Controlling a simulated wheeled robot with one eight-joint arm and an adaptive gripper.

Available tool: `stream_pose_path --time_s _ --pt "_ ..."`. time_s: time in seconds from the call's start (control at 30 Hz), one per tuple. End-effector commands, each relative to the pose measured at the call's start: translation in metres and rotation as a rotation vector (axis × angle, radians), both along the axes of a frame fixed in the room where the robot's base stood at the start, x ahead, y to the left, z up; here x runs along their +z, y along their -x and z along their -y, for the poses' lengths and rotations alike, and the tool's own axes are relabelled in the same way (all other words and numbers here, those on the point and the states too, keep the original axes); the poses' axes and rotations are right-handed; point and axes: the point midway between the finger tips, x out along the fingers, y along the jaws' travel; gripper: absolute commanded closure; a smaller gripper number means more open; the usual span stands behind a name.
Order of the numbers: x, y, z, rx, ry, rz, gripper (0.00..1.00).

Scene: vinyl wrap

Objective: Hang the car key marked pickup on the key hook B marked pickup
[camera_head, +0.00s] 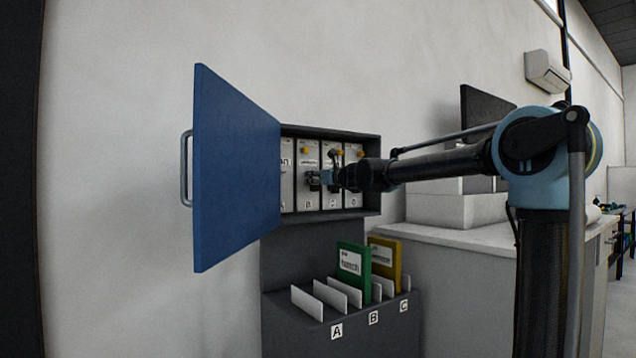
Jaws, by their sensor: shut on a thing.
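The key cabinet (372,203) is open on the wall, with several pale hook panels inside. The panel marked B (307,198) has a yellow hook (305,151) near its top. My gripper (314,180) reaches into the cabinet from the right, in front of panel B and below that hook. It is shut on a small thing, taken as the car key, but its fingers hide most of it. The pickup marking cannot be read on key or panel. Whether the key touches the hook cannot be told.
The blue cabinet door (235,170) stands wide open at the left. Below is a dark rack (285,325) with slots A, B and C, holding white dividers, a green folder (353,272) and a yellow folder (387,262). A pale counter (465,236) is to the right.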

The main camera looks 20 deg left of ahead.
Motion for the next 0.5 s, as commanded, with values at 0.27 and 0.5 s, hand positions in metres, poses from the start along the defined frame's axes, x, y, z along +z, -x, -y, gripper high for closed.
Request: stream_pose_path --time_s 0.27,0.5 --pt "-0.002 -0.009 -0.010 0.000 0.000 0.000 0.93" --pt "-0.007 -0.014 -0.016 0.000 0.000 0.000 0.93"
